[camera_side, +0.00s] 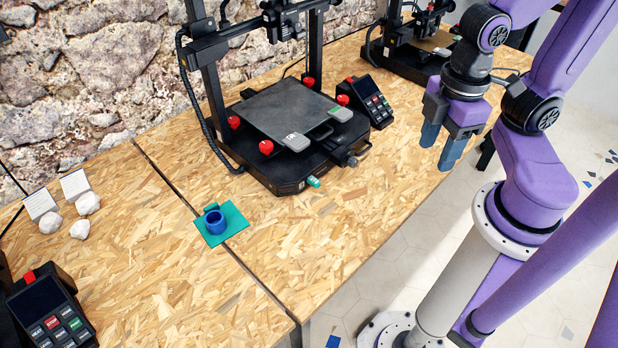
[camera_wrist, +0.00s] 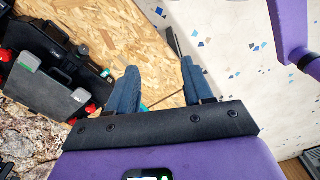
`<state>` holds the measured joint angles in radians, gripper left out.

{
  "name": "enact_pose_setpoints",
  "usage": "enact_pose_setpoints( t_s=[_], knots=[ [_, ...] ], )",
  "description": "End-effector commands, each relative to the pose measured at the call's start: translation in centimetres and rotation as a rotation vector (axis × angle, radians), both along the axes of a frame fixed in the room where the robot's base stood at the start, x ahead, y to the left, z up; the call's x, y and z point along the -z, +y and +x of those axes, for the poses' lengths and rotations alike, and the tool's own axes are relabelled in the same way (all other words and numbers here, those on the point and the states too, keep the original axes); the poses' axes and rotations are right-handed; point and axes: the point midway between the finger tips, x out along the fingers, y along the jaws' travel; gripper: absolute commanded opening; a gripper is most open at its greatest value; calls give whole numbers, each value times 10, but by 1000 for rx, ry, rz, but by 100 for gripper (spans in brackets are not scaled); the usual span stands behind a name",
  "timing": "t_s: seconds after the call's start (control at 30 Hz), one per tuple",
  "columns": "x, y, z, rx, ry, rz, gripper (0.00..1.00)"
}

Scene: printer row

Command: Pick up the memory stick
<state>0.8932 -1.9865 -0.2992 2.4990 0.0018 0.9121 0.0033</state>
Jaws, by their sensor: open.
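A small teal piece that looks like the memory stick (camera_side: 313,181) sits at the front edge of the middle printer in the side view. I cannot tell whether it is plugged in or lies loose. In the wrist view, a small green-teal spot at the printer's edge appears to be the same stick (camera_wrist: 105,73), to the left of the fingers. My gripper (camera_side: 441,150) is open and empty, raised to the right of the printer, well apart from the stick. Its two blue fingers also show in the wrist view (camera_wrist: 159,66), with board between them.
The middle printer (camera_side: 280,165) has a control screen (camera_side: 371,99) at its right. A teal plate (camera_side: 236,222) bearing a blue ring-shaped cup (camera_side: 215,222) lies front left. Another printer (camera_side: 412,50) stands behind. The board in front of the middle printer is mostly clear.

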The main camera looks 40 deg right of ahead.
Motion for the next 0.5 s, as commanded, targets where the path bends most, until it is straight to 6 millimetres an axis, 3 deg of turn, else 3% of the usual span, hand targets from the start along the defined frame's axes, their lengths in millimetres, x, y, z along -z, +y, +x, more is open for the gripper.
enact_pose_setpoints(
  t_s=[0.17, 0.5],
  knots=[
    [3, 13, 26, 108, 4, -5, 51],
    [24, 40, 122, 486, 13, -13, 51]
  ],
)
